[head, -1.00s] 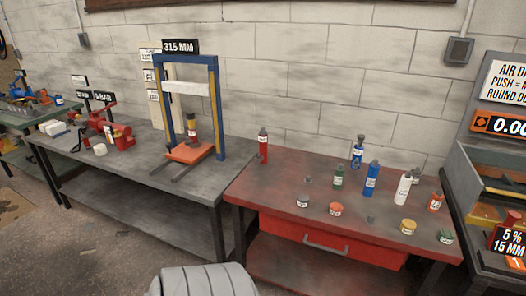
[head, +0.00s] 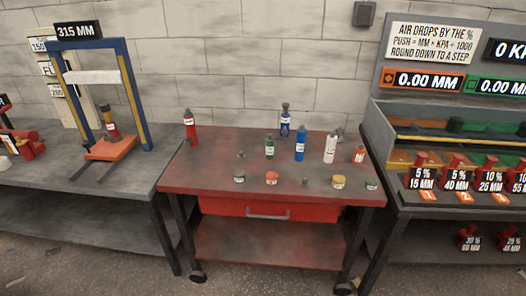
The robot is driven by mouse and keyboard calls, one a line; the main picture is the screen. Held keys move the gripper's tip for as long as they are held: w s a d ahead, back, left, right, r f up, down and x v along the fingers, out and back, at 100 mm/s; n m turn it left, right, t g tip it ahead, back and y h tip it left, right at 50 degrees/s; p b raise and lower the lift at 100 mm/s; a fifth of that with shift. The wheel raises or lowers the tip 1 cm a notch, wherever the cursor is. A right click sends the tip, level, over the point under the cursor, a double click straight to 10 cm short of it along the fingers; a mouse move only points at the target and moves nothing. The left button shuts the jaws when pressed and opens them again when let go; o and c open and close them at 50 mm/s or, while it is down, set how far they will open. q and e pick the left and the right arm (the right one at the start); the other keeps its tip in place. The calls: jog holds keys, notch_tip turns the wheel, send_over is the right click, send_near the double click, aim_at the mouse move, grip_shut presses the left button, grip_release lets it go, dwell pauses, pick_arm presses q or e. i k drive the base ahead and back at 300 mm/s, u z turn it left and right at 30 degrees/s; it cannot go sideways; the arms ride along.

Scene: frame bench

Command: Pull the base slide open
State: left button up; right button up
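A blue frame (head: 143,100) with a white crossbar (head: 92,77) stands on the grey bench at the left. In its base lies an orange plate (head: 108,150), seemingly the base slide, with dark rails (head: 80,172) sticking out in front. A small red and dark bottle-like item (head: 111,129) stands at the plate's back. How far the slide is out I cannot tell. Neither of my grippers is in view.
A red wheeled cart (head: 210,178) stands in the middle, with several bottles and small pots on top and a shut-looking red drawer (head: 228,207). A shelf rack (head: 380,125) with signs stands at the right. Bare floor (head: 265,282) shows in front.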

aim_at(113, 150)
jog(key=u, duration=1.85)
jog(key=i, duration=1.2)
jog(key=z, duration=0.45)
jog(key=i, duration=0.85)
jog(key=z, duration=0.7)
